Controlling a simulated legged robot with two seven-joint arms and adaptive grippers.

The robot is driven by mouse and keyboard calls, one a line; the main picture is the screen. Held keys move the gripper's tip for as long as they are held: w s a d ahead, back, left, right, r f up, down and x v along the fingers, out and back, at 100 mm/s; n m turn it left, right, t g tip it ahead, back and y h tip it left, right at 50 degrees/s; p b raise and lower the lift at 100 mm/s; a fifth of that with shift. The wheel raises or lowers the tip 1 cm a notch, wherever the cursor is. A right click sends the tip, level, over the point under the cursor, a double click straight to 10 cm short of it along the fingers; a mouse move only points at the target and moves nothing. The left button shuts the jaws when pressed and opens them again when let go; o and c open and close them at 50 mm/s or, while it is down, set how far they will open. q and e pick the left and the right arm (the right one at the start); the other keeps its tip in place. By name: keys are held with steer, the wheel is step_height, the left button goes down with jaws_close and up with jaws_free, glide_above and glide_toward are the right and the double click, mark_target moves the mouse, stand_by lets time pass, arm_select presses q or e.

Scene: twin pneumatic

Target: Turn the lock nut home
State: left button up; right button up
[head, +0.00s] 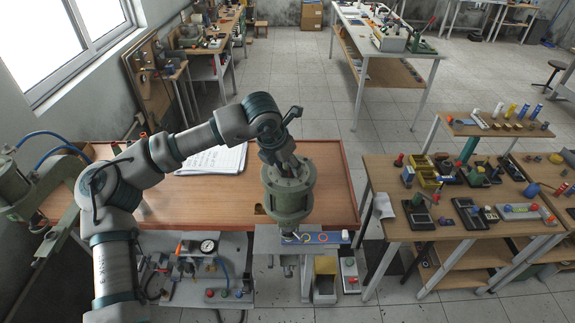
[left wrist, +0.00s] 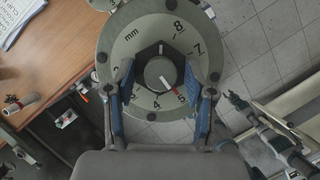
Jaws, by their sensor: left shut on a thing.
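The lock nut is a black hexagon (left wrist: 146,70) around a white knob (left wrist: 158,78) with a red pointer near the 5. It sits in the middle of a round grey-green dial face (left wrist: 113,43) marked in mm. In the head view this face tops a green cylinder (head: 289,200). My left gripper (left wrist: 159,72) comes down over the face, its two blue fingers on opposite sides of the nut and shut on it. In the head view the left gripper (head: 285,168) is over the cylinder's top, hiding the nut. A small jawed shape (left wrist: 240,103) at right in the wrist view looks like my right gripper.
A wooden bench (head: 335,190) lies behind the cylinder, with white papers (head: 213,160) on it. A panel with a gauge (head: 208,246) is at the front left.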

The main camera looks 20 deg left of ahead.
arm_select(q)
steer(key=m, duration=0.1)
steer(key=m+h, duration=0.1)
steer(key=shift+a+f+m+g, duration=0.1)
steer(key=shift+f+m+g, duration=0.05)
steer(key=shift+m+g, duration=0.15)
steer(key=shift+w+m, duration=0.1)
steer(key=shift+m, duration=0.8)
steer(key=m+g+h+p, duration=0.1)
steer(key=m, duration=0.1)
steer(key=shift+a+m, duration=0.1)
steer(key=shift+m, duration=0.2)
steer(key=shift+w+a+m+g+h+p, duration=0.15)
steer(key=shift+m+g+p, duration=0.2)
steer(key=shift+m+p, duration=0.35)
steer(key=shift+w+d+m+g+h+p, duration=0.15)
steer(key=shift+m+g+p, duration=0.2)
steer(key=shift+m, duration=0.55)
steer(key=shift+s+m, duration=0.1)
steer(key=shift+m, duration=0.2)
steer(key=o, duration=0.9)
steer(key=shift+o, duration=1.3)
steer(key=shift+a, duration=0.2)
